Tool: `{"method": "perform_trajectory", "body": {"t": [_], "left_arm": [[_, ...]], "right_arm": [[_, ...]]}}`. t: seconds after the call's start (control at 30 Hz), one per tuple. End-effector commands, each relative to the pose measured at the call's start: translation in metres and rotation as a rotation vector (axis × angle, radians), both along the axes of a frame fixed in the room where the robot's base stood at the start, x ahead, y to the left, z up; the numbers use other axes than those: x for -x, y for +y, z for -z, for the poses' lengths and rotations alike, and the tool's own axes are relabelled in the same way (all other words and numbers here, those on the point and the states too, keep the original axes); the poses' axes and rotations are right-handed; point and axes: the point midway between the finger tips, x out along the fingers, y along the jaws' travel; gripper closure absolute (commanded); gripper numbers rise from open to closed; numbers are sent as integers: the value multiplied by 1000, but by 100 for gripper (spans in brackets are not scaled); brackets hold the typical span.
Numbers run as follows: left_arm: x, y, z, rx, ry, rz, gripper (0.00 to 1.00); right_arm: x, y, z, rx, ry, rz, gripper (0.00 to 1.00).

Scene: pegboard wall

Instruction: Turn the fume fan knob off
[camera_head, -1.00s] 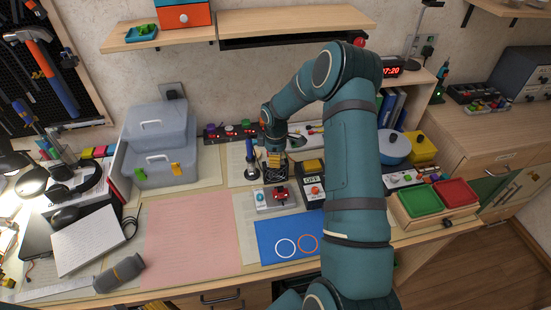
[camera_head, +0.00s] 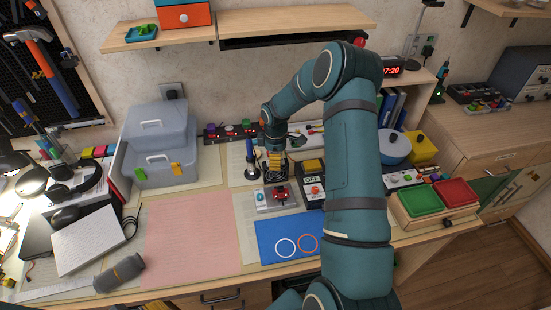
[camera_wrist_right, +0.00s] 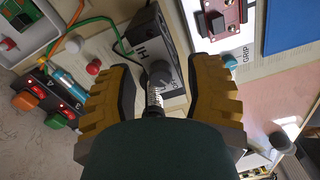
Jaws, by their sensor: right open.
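I take this to be the fume fan knob. My right gripper (camera_wrist_right: 162,98) is open, with one yellow-brown finger on each side of the knob; I cannot tell whether either touches it. Part of the box is hidden by the fingers. In the head view my right gripper (camera_head: 276,160) points down at the back of the bench and mostly covers the box. My left gripper is not in view.
A red clamp (camera_head: 281,194) on a grey board sits in front of the gripper, beside a box with an "OFF" label (camera_head: 312,180). A soldering iron stand (camera_head: 251,165) is just left. A switch strip (camera_head: 228,132) lies behind. The pink sheet (camera_head: 190,240) is clear.

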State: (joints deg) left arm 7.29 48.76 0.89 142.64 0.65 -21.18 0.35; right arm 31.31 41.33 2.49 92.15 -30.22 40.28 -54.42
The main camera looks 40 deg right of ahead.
Motion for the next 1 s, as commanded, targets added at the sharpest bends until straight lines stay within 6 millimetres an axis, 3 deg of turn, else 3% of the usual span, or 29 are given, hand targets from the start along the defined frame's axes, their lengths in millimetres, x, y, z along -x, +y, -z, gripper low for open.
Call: {"method": "perform_trajectory", "body": {"t": [0.23,0.7,1.0], "left_arm": [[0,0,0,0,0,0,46],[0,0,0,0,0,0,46],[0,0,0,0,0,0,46]], "right_arm": [[-1,0,-18,1,-3,1,48],[0,0,-105,1,-3,1,48],[0,0,-121,0,0,-1,48]]}}
